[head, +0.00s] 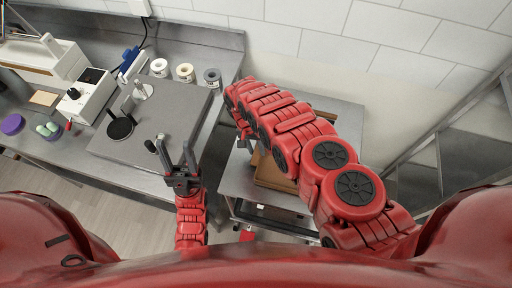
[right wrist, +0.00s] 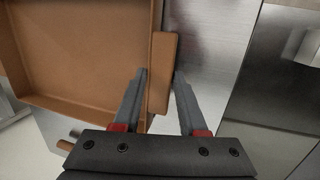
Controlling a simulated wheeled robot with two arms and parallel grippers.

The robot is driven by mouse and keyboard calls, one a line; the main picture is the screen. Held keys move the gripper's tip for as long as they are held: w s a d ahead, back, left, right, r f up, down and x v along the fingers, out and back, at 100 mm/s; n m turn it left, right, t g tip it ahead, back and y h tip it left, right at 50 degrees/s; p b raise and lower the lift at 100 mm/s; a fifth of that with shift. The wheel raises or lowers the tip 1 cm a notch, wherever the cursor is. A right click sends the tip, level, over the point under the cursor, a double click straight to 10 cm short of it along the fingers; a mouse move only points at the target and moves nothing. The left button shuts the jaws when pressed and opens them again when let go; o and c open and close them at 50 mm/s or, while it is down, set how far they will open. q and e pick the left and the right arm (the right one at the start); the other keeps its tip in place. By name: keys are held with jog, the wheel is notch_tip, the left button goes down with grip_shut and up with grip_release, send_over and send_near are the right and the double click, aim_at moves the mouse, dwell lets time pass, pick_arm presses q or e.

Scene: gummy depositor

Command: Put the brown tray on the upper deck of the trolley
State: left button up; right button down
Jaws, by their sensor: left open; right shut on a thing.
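The brown tray (head: 270,174) shows in the head view, partly hidden under my right arm, over the metal trolley (head: 236,178). In the right wrist view the tray (right wrist: 85,50) fills the upper left, empty where visible. My right gripper (right wrist: 161,82) has its fingers on either side of the tray's flat side grip and is shut on it. In the head view that gripper is hidden by its own arm. I cannot tell whether the tray touches the deck. My left gripper (head: 176,152) is open and empty, near the front edge of the steel bench.
The steel bench (head: 120,172) at left carries a grey plate (head: 170,110), a white device (head: 88,98), and three small jars (head: 185,72) at the back. A purple lid (head: 12,124) lies far left. A tiled wall (head: 310,40) stands behind, a metal frame (head: 420,165) at right.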

jog(key=shift+c, duration=2.2)
grip_release()
jog(key=shift+r, duration=0.1)
jog(key=b+v, duration=0.4)
jog(key=v, duration=0.8)
